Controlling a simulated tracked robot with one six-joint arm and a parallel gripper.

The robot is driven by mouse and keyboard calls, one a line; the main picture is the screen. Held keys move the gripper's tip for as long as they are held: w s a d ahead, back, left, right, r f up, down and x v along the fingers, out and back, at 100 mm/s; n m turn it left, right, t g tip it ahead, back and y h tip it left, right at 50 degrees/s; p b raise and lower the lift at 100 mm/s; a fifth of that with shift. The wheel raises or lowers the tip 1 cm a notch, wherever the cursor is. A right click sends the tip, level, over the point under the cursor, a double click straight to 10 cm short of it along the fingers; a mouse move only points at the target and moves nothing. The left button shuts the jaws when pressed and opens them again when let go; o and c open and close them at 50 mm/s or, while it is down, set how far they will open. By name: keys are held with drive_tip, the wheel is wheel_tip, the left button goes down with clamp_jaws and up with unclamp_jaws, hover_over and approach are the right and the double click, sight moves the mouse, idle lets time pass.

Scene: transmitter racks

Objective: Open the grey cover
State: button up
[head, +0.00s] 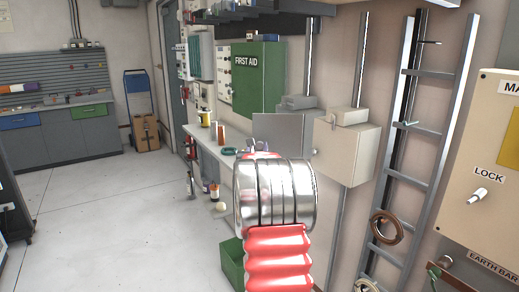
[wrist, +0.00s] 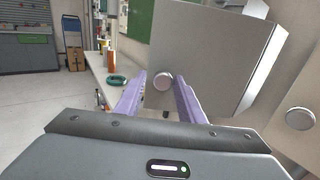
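The grey cover (head: 279,132) is a flat panel on a wall box, left of a cream box; my arm hides its lower part in the head view. In the wrist view the grey cover (wrist: 205,45) fills the upper middle, with a round knob (wrist: 162,81) near its lower left. My gripper (wrist: 162,88) has its two purple fingers spread, one on each side of the knob. I see a slight gap, but cannot tell whether either finger touches the knob. In the head view my gripper is mostly hidden behind my wrist.
A cream box (head: 346,152) stands close right of the cover; its knob (wrist: 300,119) shows in the wrist view. A bench (head: 205,146) with bottles and a green ring (wrist: 117,79) lies left. A green first aid cabinet (head: 258,78) hangs behind. A ladder (head: 408,125) leans right.

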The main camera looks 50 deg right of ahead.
drive_tip(key=shift+o, duration=0.8)
drive_tip(key=shift+s+d, duration=0.1)
drive_tip(key=shift+s, duration=0.1)
drive_tip(key=v, duration=1.3)
drive_tip(key=shift+a, duration=0.35)
drive_tip(key=shift+s, duration=0.15)
